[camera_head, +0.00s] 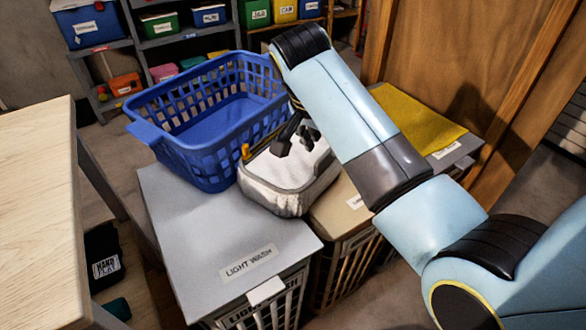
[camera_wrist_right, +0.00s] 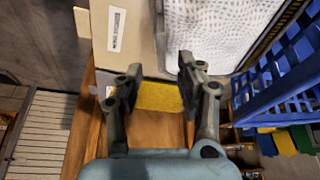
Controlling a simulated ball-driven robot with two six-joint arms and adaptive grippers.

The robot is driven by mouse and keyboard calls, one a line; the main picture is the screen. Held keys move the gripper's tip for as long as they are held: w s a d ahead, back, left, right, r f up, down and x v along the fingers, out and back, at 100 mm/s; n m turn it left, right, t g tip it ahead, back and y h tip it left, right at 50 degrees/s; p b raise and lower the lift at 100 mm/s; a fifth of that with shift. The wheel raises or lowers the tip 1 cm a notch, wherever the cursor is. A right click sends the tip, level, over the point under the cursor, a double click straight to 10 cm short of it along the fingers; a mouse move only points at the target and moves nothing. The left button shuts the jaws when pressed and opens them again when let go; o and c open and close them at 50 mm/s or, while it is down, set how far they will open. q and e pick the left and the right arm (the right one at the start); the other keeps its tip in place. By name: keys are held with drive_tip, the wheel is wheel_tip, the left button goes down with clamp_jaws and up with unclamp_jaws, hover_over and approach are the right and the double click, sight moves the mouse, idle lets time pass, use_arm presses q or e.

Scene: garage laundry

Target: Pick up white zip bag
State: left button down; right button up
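The white zip bag (camera_head: 278,200) sits across the light wash lid and the beige lid beside it, just right of the blue basket. It has a pale top and a textured side, and part of its top is hidden by my right gripper. My right gripper (camera_head: 295,141) is over the bag in the head view; whether it touches cannot be told. In the right wrist view my right gripper (camera_wrist_right: 158,70) is open with nothing between its fingers, and the bag (camera_wrist_right: 215,28) lies beyond the right finger. My left gripper is not in view.
The blue laundry basket (camera_head: 205,166) stands close on the bag's left. The light wash lid (camera_head: 200,215) is clear in front. A yellow cloth (camera_head: 420,118) lies at right, by a wooden panel (camera_head: 450,60). A wooden table (camera_head: 40,210) is at left; shelves with bins stand behind.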

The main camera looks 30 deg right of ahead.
sight(325, 154)
drive_tip(key=b+x, duration=0.1)
drive_tip(key=x, duration=0.4)
drive_tip(key=shift+a+f, duration=0.1)
clamp_jaws()
